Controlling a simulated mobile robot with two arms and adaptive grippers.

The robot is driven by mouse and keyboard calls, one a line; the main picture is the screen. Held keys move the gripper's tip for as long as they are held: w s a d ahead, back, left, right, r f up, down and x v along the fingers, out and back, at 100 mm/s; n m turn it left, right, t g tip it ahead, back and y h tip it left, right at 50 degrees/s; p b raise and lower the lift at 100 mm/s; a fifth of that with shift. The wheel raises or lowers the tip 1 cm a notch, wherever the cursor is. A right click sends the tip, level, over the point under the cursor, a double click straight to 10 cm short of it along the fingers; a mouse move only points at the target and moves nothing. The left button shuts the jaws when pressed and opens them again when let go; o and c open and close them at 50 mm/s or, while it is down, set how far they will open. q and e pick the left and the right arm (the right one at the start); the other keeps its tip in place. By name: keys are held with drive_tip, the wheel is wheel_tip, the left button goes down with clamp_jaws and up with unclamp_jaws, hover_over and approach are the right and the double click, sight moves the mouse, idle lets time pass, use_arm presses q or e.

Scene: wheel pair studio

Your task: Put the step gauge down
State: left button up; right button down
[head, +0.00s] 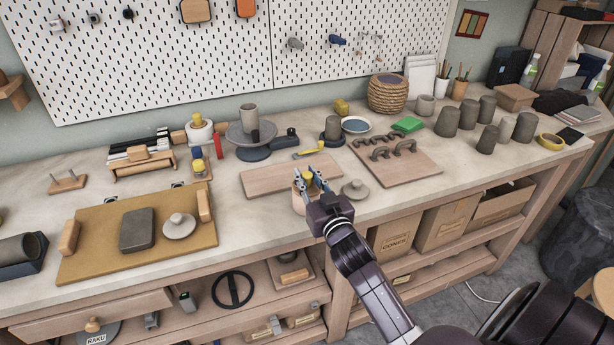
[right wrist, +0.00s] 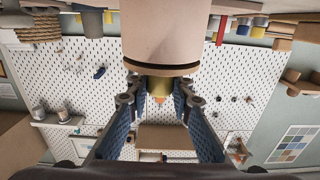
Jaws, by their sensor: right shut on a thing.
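My right gripper (head: 318,181) is over the front middle of the bench, pointing away from me, with its fingers closed in on a yellow part. In the right wrist view, this yellow part (right wrist: 158,88) sits between the fingertips and joins a wide beige cylinder with a dark band (right wrist: 160,38); I take the whole stepped piece as the step gauge. In the head view its beige body (head: 299,200) shows just left of the gripper, partly hidden. I cannot tell whether its base touches the bench. My left gripper is not in view.
A wooden board (head: 278,179) lies behind the gripper, and a round grey lid (head: 355,189) is close on the right. A brown board with dark handles (head: 411,168) is further right. A tan board (head: 92,242) lies at left. The bench front between is clear.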

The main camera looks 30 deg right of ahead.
drive_tip(key=shift+f, duration=0.2)
drive_tip(key=c, duration=1.7)
unclamp_jaws()
drive_tip(key=shift+r, duration=0.15)
drive_tip(key=shift+r+p, duration=0.3)
drive_tip(key=shift+r, duration=0.1)
drive_tip(key=shift+b+v, duration=1.2)
drive_tip(key=shift+v, duration=4.85)
drive_tip(key=shift+f, duration=0.15)
